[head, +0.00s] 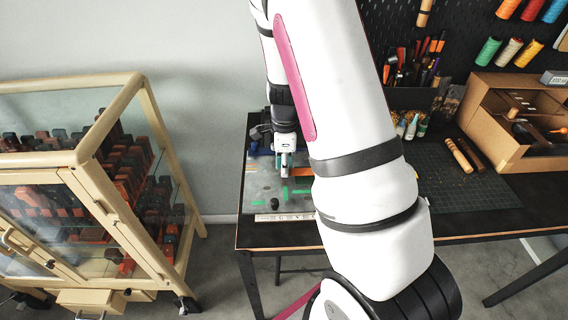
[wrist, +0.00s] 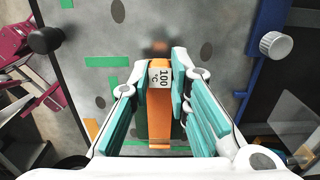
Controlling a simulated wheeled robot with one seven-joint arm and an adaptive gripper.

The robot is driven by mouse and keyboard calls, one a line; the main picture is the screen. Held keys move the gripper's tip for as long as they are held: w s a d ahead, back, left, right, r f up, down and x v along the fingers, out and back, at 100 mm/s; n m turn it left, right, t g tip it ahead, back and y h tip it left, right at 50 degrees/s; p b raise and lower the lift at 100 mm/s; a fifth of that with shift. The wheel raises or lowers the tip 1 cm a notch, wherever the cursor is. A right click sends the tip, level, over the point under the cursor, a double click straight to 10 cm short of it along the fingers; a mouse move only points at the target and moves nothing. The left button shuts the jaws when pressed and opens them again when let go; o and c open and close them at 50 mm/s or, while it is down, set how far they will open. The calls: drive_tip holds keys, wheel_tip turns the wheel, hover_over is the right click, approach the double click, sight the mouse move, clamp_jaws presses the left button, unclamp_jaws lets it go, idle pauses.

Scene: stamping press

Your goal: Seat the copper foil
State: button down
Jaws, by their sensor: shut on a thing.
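The copper foil appears as a copper-orange block (wrist: 160,115) with a white tag reading "100 °C" on its end. It lies lengthwise between the teal pads of my gripper (wrist: 162,72), which is shut on it. In the head view my gripper (head: 285,170) points down over the left end of the bench, above a grey plate (head: 262,184). The plate, also in the wrist view (wrist: 110,30), bears green strips, dark round spots and a black knob (wrist: 46,40). The block's underside is hidden, so I cannot tell whether it touches the plate.
A silver knob (wrist: 275,45) sits on a blue bar at the plate's right. A green cutting mat (head: 465,180) and a cardboard organiser (head: 500,130) are on the bench to the right. A wooden glass cabinet (head: 150,120) stands left, with floor between.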

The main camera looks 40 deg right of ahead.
drive_tip(key=shift+f, duration=0.15)
idle(0.5)
drive_tip(key=shift+f, duration=0.3)
drive_tip(key=shift+f, duration=0.25)
drive_tip(key=c, duration=1.4)
unclamp_jaws()
drive_tip(key=shift+r, duration=0.1)
wheel_tip(320, 180, up, 12)
drive_tip(key=shift+f, duration=0.1)
